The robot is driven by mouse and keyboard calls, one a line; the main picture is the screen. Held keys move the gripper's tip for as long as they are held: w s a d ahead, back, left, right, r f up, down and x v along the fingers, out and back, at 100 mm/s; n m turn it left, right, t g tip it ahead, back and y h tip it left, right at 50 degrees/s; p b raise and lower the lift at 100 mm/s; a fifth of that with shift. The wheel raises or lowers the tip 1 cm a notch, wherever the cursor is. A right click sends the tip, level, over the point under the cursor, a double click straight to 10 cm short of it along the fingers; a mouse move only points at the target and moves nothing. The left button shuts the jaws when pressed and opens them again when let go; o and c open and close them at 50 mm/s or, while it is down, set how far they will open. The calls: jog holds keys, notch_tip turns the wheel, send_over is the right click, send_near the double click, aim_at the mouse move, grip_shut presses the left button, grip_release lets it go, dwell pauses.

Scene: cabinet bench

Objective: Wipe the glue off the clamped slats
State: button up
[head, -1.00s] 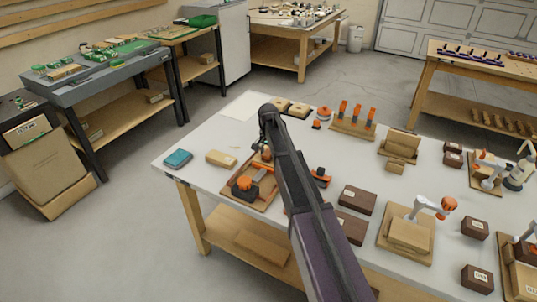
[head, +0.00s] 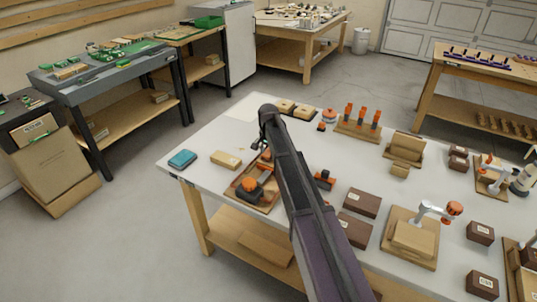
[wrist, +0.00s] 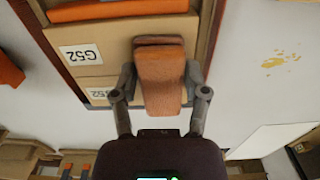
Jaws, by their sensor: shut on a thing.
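My gripper (wrist: 160,88) is shut on an orange-brown pad (wrist: 160,80) in the wrist view. The pad's far end lies over the clamped slats (wrist: 115,45), pale wood with "G52" labels. I cannot tell whether it touches them. An orange clamp bar (wrist: 120,10) crosses the slats at the top. In the head view the slats sit in a brown frame (head: 235,190) with an orange-knobbed clamp (head: 250,186), partly hidden behind my arm. My gripper (head: 262,147) is at the frame's far end, small and partly hidden. I cannot make out glue on the slats.
A yellowish spill (wrist: 281,60) marks the white bench top right of the frame in the wrist view. In the head view, a teal block (head: 182,160) and a tan block (head: 226,160) lie left of the frame. Dark boxes (head: 361,202) and more fixtures (head: 408,240) stand right.

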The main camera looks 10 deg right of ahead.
jog(key=shift+w+a, duration=0.1)
jog(key=shift+a, duration=0.05)
jog(key=shift+w+a, duration=0.45)
jog(key=shift+a, duration=0.25)
dwell(0.3)
jog(key=shift+s+d, duration=0.6)
jog(key=shift+d, duration=0.25)
jog(key=shift+d, duration=0.1)
dwell(0.3)
jog(key=shift+s+d, duration=0.65)
jog(key=shift+d, duration=0.15)
jog(key=shift+s+d, duration=0.1)
jog(key=shift+d, duration=0.05)
jog(key=shift+s+d, duration=0.45)
jog(key=shift+d, duration=0.2)
